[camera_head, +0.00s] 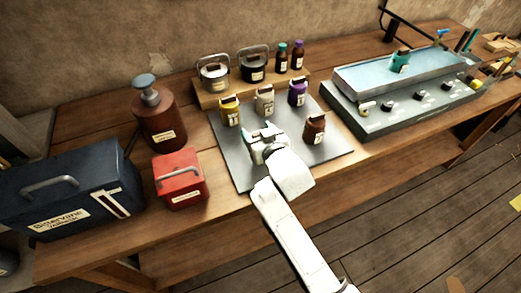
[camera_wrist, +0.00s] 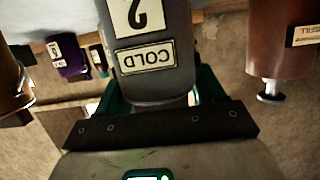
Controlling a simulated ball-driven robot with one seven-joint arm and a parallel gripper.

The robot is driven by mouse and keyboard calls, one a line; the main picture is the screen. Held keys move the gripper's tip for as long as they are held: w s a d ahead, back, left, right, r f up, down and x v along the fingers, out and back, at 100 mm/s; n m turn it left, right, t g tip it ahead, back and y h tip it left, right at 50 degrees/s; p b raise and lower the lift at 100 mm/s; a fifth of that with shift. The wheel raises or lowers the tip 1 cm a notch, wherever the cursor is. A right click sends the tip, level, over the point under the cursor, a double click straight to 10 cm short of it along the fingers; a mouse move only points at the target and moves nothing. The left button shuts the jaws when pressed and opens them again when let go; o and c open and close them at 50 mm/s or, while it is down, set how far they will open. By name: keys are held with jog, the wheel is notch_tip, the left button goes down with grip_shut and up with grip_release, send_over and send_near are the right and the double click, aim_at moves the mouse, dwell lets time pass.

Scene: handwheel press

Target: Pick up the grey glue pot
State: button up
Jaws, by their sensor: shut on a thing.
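The grey glue pot (camera_wrist: 155,88) fills the middle of the wrist view, upside down in that picture. It carries a "COLD" label and a second label with a 2. My gripper (camera_wrist: 160,98) is shut on it, with a green finger at each side. In the head view my gripper (camera_head: 260,131) is over the front part of the grey mat (camera_head: 235,162). My white hand mostly hides what it holds there, and I cannot tell whether the pot touches the mat.
Yellow (camera_head: 230,112), beige (camera_head: 264,101), purple (camera_head: 297,93) and brown (camera_head: 314,129) pots stand on the mat around my gripper. A red box (camera_head: 180,180), pump bottle (camera_head: 160,122) and blue toolbox (camera_head: 75,195) are left. A water tray unit (camera_head: 345,122) is right.

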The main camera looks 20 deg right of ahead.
jog(key=c, duration=0.4)
grip_shut()
jog(key=shift+r, duration=0.1)
